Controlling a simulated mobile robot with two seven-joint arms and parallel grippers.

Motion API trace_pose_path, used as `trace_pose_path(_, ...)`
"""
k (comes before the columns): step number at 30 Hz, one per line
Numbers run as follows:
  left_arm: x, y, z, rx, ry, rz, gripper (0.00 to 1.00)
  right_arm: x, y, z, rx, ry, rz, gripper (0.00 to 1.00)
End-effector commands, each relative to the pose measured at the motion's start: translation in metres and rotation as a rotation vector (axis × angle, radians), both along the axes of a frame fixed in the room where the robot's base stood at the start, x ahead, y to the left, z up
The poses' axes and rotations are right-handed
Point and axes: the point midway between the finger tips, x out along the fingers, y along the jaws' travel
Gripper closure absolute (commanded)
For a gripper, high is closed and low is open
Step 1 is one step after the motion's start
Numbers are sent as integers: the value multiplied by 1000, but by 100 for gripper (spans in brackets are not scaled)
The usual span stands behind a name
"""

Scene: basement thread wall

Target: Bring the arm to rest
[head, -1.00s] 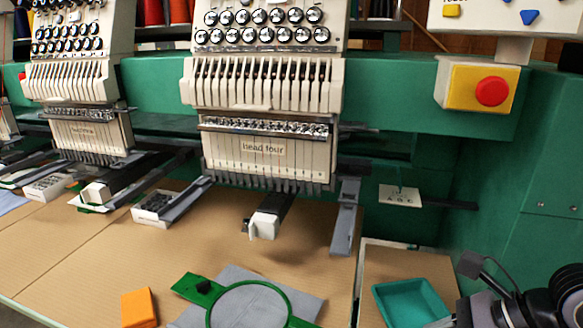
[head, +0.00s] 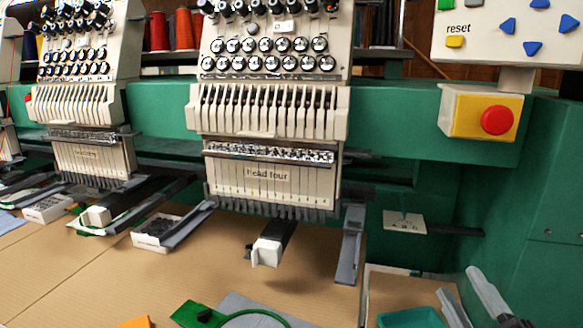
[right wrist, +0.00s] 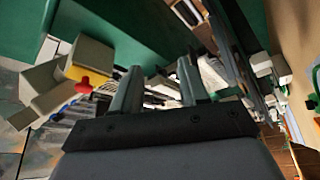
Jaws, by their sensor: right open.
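My right gripper (head: 457,281) shows at the lower right edge of the head view, its two grey fingers pointing up and to the left. The fingers are apart with nothing between them. In the right wrist view the same two fingers (right wrist: 158,66) stand open and empty in front of the dark palm bar. In the head view the gripper is beside the teal tray (head: 412,318), whose lower part is cut off by the frame. My left gripper is not in view.
An embroidery machine head labelled "head four" (head: 268,173) hangs over the tan table (head: 190,275). A green hoop (head: 200,313) lies on grey cloth at the front. A yellow box with a red button (head: 495,120) and a reset panel (head: 480,42) are at upper right.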

Motion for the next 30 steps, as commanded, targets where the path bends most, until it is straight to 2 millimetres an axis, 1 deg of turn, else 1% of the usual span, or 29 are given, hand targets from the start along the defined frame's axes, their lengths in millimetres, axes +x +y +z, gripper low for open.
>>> trace_pose_path(1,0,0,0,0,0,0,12,-1,-11,-22,88,102,-52,56)
trace_pose_path(2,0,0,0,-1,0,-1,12,-3,-17,-36,137,162,-81,56)
trace_pose_path(3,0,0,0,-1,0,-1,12,-6,-24,-55,202,247,-121,56)
trace_pose_path(5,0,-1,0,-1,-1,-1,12,-14,-31,-84,292,375,-177,56)
trace_pose_path(6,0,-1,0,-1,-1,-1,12,-22,-34,-103,349,462,-214,56)
trace_pose_path(8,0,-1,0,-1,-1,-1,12,-36,-37,-133,433,595,-267,56)
trace_pose_path(9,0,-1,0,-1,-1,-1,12,-47,-37,-151,483,683,-299,56)
trace_pose_path(11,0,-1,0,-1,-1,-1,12,-65,-35,-175,546,805,-341,56)
trace_pose_path(12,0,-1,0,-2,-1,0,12,-77,-32,-189,582,879,-365,56)
trace_pose_path(13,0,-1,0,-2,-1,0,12,-86,-30,-198,605,933,-383,56)
trace_pose_path(15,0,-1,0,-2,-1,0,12,-105,-25,-215,653,1041,-415,56)
trace_pose_path(18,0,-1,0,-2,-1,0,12,-132,-17,-234,705,1180,-452,56)
trace_pose_path(20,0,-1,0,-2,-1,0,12,-146,-12,-243,730,1254,-470,56)
trace_pose_path(21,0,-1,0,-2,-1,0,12,-157,-8,-248,746,1306,-482,56)
trace_pose_path(25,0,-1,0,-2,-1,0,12,-189,5,-260,790,1461,-513,56)
trace_pose_path(26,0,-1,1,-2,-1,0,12,-191,6,-262,795,1474,-514,56)
trace_pose_path(27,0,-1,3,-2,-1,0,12,-185,6,-265,796,1449,-499,56)
trace_pose_path(30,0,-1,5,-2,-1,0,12,-175,9,-271,805,1410,-468,56)
